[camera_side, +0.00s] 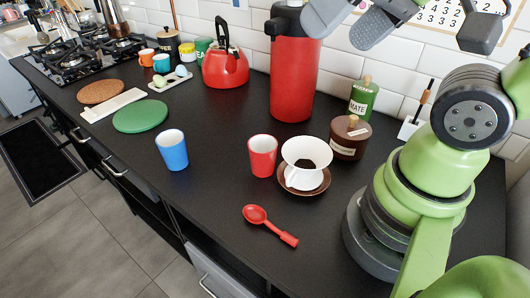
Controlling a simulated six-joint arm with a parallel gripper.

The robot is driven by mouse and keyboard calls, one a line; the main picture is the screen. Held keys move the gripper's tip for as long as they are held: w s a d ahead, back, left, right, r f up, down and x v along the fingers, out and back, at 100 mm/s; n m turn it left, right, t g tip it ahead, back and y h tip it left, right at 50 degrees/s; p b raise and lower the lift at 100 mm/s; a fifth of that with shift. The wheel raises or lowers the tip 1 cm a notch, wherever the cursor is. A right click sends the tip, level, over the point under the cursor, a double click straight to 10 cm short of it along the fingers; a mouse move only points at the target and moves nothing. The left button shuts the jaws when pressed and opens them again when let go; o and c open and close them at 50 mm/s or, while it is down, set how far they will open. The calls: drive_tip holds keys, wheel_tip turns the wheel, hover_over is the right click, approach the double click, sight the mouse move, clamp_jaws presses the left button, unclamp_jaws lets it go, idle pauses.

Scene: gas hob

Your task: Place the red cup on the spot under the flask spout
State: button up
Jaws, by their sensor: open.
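The red cup (262,157) stands upright on the black counter, just left of a white dripper and in front of the flask. The flask (292,78) is a tall red cylinder with a dark top, standing near the tiled wall. No marked spot shows on the counter by the flask's base. My gripper (349,22) is at the top edge, partly out of the picture, its grey fingers apart and empty. It is high above the counter, away from the red cup.
A white dripper (305,151) on a brown saucer (312,189) stands close right of the red cup. Counter between the blue and red cups is clear.

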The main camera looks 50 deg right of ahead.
drive_tip(key=w+f+n+g, duration=0.2)
drive_tip(key=w+n+g, duration=0.1)
drive_tip(key=w, duration=0.3)
drive_tip(key=n+g+h, duration=0.3)
drive_tip(key=n+g, duration=0.2)
drive_tip(key=n, duration=0.3)
hover_over(263, 149)
drive_tip(key=a, duration=0.2)
wheel_tip(263, 149, down, 20)
drive_tip(key=f, duration=0.2)
drive_tip(key=s+f, duration=0.1)
drive_tip(key=f, duration=0.3)
drive_tip(key=shift+s, duration=0.25)
drive_tip(key=shift+r, duration=0.1)
drive_tip(key=c, duration=1.1)
drive_tip(key=shift+r, duration=0.15)
drive_tip(key=shift+c, duration=0.2)
